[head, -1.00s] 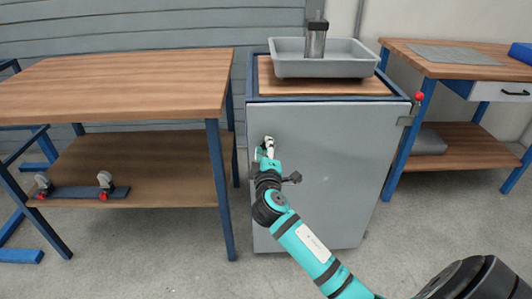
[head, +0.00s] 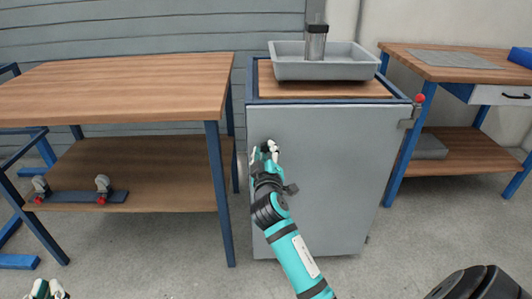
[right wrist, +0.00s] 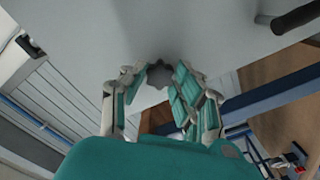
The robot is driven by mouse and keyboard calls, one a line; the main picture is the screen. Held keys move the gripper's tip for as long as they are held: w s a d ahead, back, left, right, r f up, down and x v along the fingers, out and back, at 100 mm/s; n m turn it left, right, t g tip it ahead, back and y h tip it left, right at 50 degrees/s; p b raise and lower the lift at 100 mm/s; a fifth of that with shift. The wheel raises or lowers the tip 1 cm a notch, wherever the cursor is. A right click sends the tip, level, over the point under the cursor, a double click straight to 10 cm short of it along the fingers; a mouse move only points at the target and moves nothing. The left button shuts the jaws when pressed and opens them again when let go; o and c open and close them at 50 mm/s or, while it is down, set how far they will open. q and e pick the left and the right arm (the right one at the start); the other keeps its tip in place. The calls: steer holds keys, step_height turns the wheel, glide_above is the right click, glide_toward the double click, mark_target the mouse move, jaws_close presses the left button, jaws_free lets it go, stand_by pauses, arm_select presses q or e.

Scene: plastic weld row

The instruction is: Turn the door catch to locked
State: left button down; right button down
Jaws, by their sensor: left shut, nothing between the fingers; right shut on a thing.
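The grey cabinet door (head: 335,180) stands in the middle of the head view and looks closed. My right gripper (head: 266,150) is at its upper left edge, shut on the door catch. In the right wrist view its fingers (right wrist: 160,88) close around a dark grey piece, the door catch (right wrist: 160,74), in front of the pale door. The fingers hide most of the catch, so I cannot tell how it is turned. My left gripper (head: 47,291) is shut and empty at the bottom left, partly cut off by the frame.
A wooden workbench (head: 120,85) stands left of the cabinet, its blue leg (head: 220,200) close to the door. A grey tray (head: 322,68) sits on the cabinet top. A dark bar on a grey post (right wrist: 296,18) shows in the right wrist view. The floor in front is clear.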

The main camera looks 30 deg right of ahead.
steer(key=c, duration=1)
jaws_free()
steer(key=v, duration=1.2)
